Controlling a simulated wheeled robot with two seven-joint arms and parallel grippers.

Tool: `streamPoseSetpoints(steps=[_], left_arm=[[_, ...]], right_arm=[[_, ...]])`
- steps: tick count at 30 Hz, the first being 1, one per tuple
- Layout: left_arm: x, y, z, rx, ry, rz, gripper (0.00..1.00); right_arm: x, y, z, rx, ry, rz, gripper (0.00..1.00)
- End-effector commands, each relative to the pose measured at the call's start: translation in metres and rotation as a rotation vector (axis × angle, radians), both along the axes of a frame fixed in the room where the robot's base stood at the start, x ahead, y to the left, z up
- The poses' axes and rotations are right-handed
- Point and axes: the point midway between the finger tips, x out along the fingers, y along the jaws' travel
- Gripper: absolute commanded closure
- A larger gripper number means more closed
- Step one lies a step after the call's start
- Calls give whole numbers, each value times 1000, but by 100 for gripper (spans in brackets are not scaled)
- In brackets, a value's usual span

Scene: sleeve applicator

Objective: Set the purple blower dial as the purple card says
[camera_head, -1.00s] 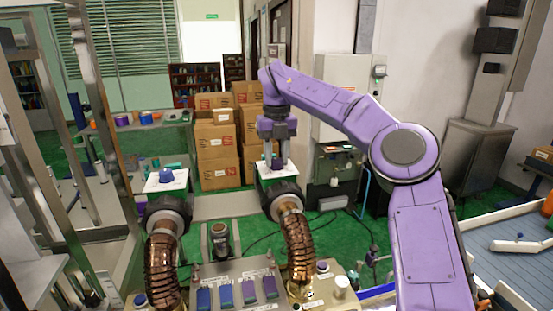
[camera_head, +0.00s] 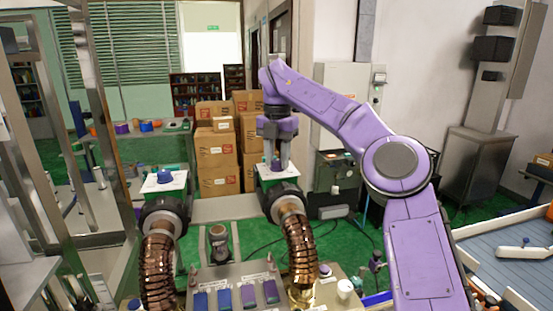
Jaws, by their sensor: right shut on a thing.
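My right gripper (camera_head: 277,165), at the end of my purple arm, points down and is shut on the small purple dial (camera_head: 276,168) on the white plate of the right-hand blower (camera_head: 286,200). The fingers hide most of the dial, so its setting cannot be read. The left-hand blower (camera_head: 165,215) carries a blue dial (camera_head: 165,177) on its own white plate. On the console at the bottom stand blue and purple cards; one purple card (camera_head: 248,296) is right of the blue cards (camera_head: 213,300). Their writing is too small to read. My left gripper is not in view.
Ribbed copper hoses (camera_head: 300,252) run from the blowers to the console. A dark cylindrical part (camera_head: 219,243) stands between them. Cardboard boxes (camera_head: 216,160) are stacked behind. A metal frame (camera_head: 105,130) rises at the left. A blue-grey slatted table (camera_head: 515,260) is at the right.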

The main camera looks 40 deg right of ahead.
Motion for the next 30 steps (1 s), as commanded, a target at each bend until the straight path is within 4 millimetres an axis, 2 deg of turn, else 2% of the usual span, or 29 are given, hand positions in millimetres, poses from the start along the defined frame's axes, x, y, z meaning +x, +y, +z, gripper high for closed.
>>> streamPoseSetpoints(steps=[15, 16, 18, 26, 30], left_arm=[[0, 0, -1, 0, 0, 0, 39], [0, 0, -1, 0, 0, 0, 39], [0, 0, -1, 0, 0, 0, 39], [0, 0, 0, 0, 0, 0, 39], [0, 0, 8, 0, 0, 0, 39]], right_arm=[[0, -2, 1, -6, -4, -19, 95], [0, -2, 1, -6, -4, -19, 58], [0, -2, 1, -5, -3, -19, 39], [0, 0, 1, -2, -2, -17, 39], [1, 0, 17, -5, -2, -20, 39]])
